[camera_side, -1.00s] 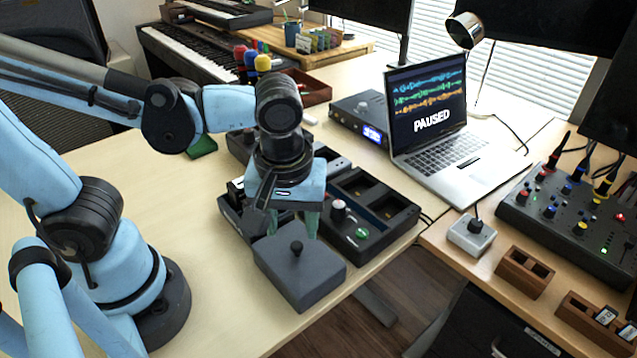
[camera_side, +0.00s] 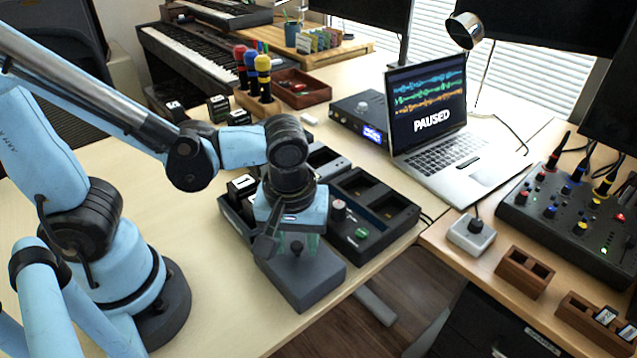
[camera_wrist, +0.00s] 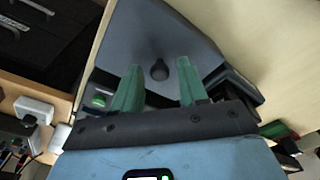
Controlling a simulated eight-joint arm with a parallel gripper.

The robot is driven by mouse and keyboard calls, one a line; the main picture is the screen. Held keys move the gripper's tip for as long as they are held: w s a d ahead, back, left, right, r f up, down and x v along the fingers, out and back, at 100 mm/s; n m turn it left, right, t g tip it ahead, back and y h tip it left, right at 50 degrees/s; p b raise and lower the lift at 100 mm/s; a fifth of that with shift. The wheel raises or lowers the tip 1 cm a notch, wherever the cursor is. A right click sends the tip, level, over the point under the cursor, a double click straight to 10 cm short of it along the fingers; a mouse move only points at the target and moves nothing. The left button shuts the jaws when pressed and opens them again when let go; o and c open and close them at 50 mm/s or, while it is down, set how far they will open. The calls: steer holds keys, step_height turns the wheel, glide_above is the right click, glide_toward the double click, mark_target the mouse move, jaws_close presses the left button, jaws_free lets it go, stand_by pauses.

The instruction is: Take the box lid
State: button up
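The box lid (camera_side: 318,277) is a flat dark grey cover with a small dark knob (camera_side: 297,247), and it lies on a box near the table's front edge. In the wrist view the lid (camera_wrist: 135,40) shows with its knob (camera_wrist: 159,70) between and slightly beyond my green fingertips. My gripper (camera_side: 297,243) is just above the lid, pointing down at the knob. It also shows in the wrist view (camera_wrist: 160,75), with its fingers apart and a gap on both sides of the knob. I cannot tell whether the fingertips are level with the knob.
Black battery chargers (camera_side: 372,208) stand right behind the box. An open laptop (camera_side: 440,130) is at the back, and a mixer (camera_side: 575,215) is on the right desk. A floor gap lies right of the box.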

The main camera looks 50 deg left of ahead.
jaws_close()
steer(key=shift+r, duration=0.15)
